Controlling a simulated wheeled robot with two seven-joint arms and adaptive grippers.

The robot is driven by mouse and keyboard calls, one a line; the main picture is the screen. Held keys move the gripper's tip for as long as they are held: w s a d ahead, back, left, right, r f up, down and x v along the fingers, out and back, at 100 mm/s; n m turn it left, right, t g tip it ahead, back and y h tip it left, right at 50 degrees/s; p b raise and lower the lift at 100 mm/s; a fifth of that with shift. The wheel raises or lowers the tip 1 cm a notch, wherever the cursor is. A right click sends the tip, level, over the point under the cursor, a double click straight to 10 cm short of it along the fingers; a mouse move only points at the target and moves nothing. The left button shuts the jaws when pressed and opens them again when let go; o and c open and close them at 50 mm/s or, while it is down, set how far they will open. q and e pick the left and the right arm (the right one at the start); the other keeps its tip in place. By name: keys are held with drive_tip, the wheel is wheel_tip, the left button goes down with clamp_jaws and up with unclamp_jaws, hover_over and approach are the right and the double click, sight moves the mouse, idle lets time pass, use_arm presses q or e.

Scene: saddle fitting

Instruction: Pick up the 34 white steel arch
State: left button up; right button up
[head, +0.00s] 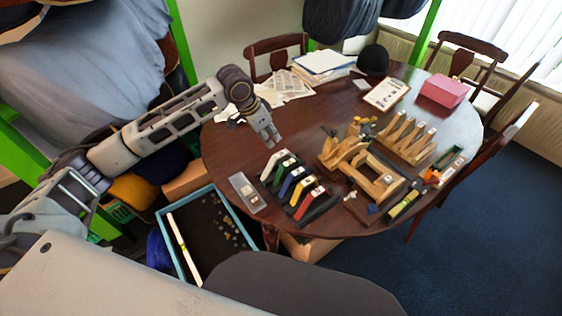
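A row of coloured arches stands on the dark round table, with green, blue, yellow, red and black ones. My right gripper is out of view.
A wooden stand (365,172) and a wooden rack (405,137) stand right of the arches. A small clear tray (246,193) lies to their left. Papers (288,85), a black cap (373,60) and a pink box (443,90) are farther back. A blue-rimmed bin (172,246) is below left.

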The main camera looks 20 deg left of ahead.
use_arm(q)
hover_over(281, 154)
drive_tip(key=s+a, duration=0.1)
drive_tip(key=a, duration=0.1)
drive_tip(key=f, duration=0.6)
drive_tip(key=shift+s+d+f, duration=0.2)
drive_tip(key=shift+f, duration=0.1)
drive_tip(key=shift+w+d+f, duration=0.1)
drive_tip(key=shift+f, duration=0.15)
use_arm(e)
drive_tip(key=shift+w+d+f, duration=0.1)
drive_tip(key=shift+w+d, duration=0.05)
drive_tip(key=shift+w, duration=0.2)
use_arm(q)
drive_tip(key=shift+x, duration=2)
drive_tip(key=shift+d+f, duration=0.15)
drive_tip(key=shift+f, duration=0.4)
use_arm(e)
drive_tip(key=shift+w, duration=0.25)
use_arm(q)
clamp_jaws()
